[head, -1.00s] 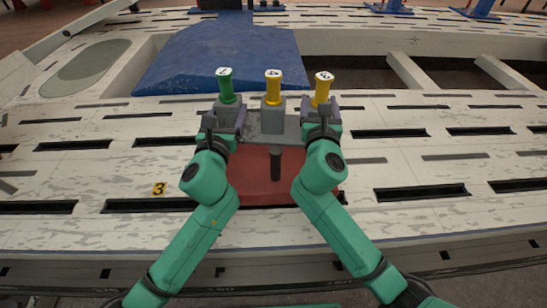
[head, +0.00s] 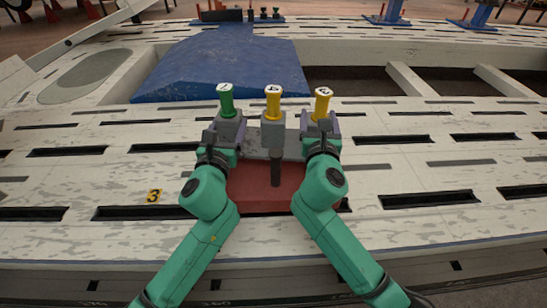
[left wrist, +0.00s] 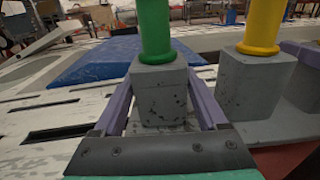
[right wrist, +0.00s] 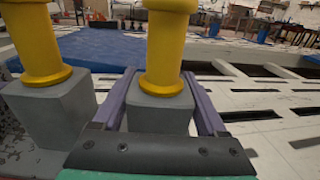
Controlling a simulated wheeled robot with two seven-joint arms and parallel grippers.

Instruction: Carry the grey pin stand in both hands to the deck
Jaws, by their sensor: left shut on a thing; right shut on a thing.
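The grey pin stand (head: 273,134) has square blocks with a green pin (head: 226,101) at the left and yellow pins in the middle (head: 273,103) and at the right (head: 322,104). My left gripper (head: 226,128) is shut on the block under the green pin, with its purple fingers on either side in the left wrist view (left wrist: 163,100). My right gripper (head: 321,127) is shut on the block under the right yellow pin (right wrist: 168,45). The stand is over or on a red block (head: 262,187); I cannot tell if they touch. A white slotted deck (head: 420,165) spreads around.
A blue raised panel (head: 220,65) lies behind the stand. Open recesses with a white beam (head: 412,80) are at the back right. A yellow tag marked 3 (head: 154,196) is at the left. The white surface left and right is clear.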

